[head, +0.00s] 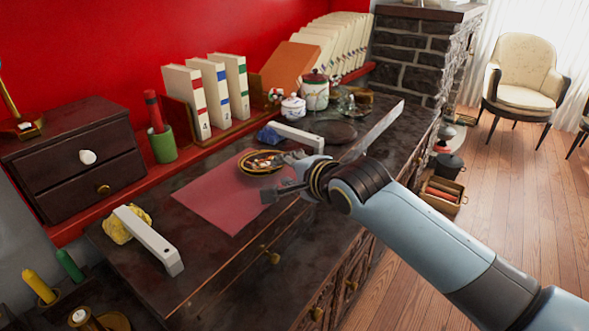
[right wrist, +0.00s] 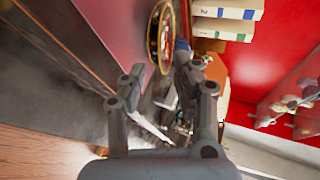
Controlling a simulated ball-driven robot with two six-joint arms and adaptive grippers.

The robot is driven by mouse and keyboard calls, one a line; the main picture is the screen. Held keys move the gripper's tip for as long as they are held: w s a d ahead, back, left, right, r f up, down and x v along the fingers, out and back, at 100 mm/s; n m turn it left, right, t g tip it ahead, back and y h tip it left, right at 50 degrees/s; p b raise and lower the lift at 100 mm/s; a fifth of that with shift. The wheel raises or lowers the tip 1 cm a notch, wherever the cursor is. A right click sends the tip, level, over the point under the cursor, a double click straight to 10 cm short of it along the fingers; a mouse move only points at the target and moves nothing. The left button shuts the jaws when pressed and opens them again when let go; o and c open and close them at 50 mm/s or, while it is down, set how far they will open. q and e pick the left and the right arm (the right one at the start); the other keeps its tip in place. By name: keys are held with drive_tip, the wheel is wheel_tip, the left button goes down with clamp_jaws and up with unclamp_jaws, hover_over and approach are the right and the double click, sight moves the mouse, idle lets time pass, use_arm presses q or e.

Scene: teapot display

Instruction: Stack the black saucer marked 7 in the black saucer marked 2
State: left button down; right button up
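A black saucer with a gold rim (head: 243,168) lies at the far right part of the pink mat, with small pale and orange-brown pieces showing in it. It shows edge-on in the right wrist view (right wrist: 153,40), beyond the fingers. A dark round dish (head: 335,132) lies flat on the counter behind it. No number is legible on either. My right gripper (head: 280,177) is open, beside the gold-rimmed saucer on its near right side. In the right wrist view its two fingers (right wrist: 165,85) stand apart with nothing gripped between them. My left gripper is not in view.
The pink mat (head: 225,198) is mostly bare. A white bar on yellow cloth (head: 150,240) lies at front left, another white bar (head: 297,137) by blue cloth behind the saucer.

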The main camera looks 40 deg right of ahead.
drive_tip(key=shift+v, duration=1.85)
